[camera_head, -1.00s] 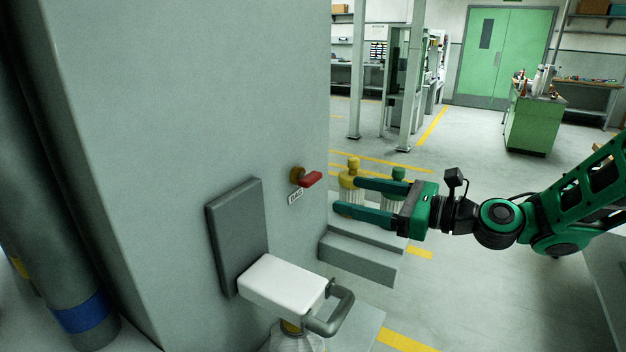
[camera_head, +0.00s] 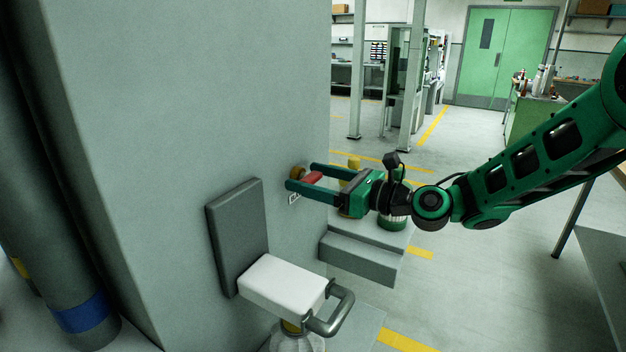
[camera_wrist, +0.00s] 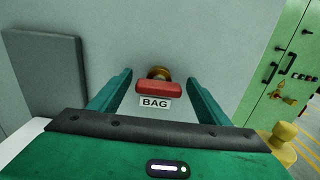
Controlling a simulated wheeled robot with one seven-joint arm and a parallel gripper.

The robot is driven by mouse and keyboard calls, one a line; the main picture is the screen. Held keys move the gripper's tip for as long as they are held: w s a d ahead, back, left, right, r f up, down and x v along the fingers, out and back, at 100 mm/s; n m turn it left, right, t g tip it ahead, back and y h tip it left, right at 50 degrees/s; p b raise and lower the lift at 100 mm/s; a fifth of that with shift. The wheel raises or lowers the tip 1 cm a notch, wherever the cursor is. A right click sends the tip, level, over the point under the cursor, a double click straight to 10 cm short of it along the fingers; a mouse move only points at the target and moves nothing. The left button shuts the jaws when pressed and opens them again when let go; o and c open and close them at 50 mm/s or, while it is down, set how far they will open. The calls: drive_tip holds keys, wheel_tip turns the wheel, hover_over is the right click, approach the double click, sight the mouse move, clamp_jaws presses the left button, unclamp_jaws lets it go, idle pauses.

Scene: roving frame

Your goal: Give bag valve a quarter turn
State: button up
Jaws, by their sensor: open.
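The bag valve has a red handle (camera_head: 312,178) on a brass stem (camera_head: 297,172) that comes out of the grey panel. In the wrist view the red handle (camera_wrist: 158,88) lies level across the stem, above a white BAG label (camera_wrist: 155,102). My gripper (camera_head: 302,178) is open, with its two green fingers reaching toward the panel on either side of the handle. In the wrist view my gripper (camera_wrist: 160,85) shows a gap between each finger and the handle. The label is partly hidden by a finger in the head view.
A white block with a grey curved handle (camera_head: 284,283) sticks out from the panel below the valve. Yellow-topped and green-topped containers stand on a grey step (camera_head: 360,255) behind my gripper. Open floor lies to the right.

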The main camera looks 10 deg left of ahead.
drive_tip(key=c, duration=1.1)
drive_tip(key=shift+o, duration=0.2)
drive_tip(key=shift+w, duration=0.1)
drive_tip(key=n, duration=0.8)
drive_tip(key=shift+f+n, duration=0.1)
drive_tip(key=shift+n, duration=0.2)
drive_tip(key=n, duration=0.4)
drive_tip(key=shift+f, duration=0.1)
drive_tip(key=n, duration=0.5)
drive_tip(key=shift+s+f, duration=0.1)
drive_tip(key=shift+s, duration=0.1)
drive_tip(key=shift+n, duration=0.3)
